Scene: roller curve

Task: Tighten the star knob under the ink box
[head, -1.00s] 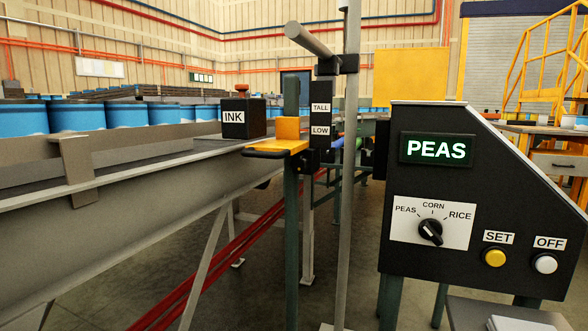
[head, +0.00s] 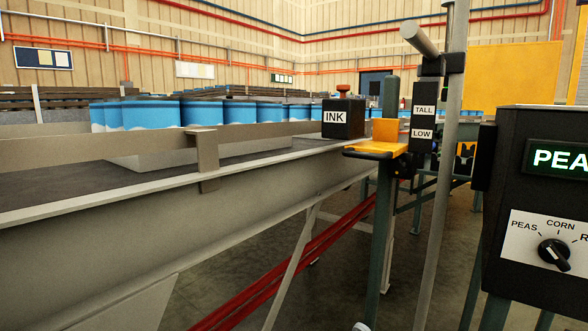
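The black ink box (head: 343,119), labelled INK and with an orange-brown knob on top, sits at the conveyor's edge right of centre. Just to its right is a yellow bracket (head: 384,138) on a green post (head: 380,240). A black handle (head: 366,154) sticks out to the left below the bracket. A small dark shape (head: 404,169) shows under the bracket's right side; I cannot tell whether it is the star knob. No star-shaped knob shows clearly under the ink box. Neither of my grippers is in view.
A conveyor with a grey side rail (head: 270,165) carries several blue cans (head: 210,112). A black plate (head: 423,123) reads TALL and LOW beside a grey upright pole (head: 443,180). A control box (head: 510,180) with a dial stands at right. Red pipes (head: 290,265) run below the conveyor.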

